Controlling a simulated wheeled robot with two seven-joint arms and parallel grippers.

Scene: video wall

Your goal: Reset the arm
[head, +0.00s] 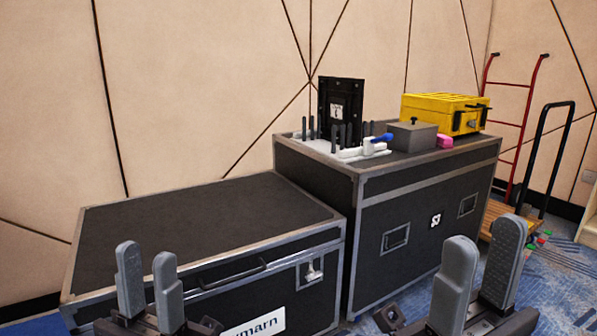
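My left gripper (147,285) is at the lower left of the head view, in front of the low black flight case. Its two grey fingers point up and stand apart, with nothing between them. My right gripper (480,275) is at the lower right, in front of the taller case and the blue carpet. Its two grey fingers are also apart, with nothing seen between them. The lower ends of both grippers are cut off by the bottom edge.
The low black case (205,225) has a bare top. The taller case (420,230) carries a yellow toolbox (435,112), a grey box (411,136), a black panel (340,110) and a white rack (322,146). A red hand truck (517,130) stands at right by the wall.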

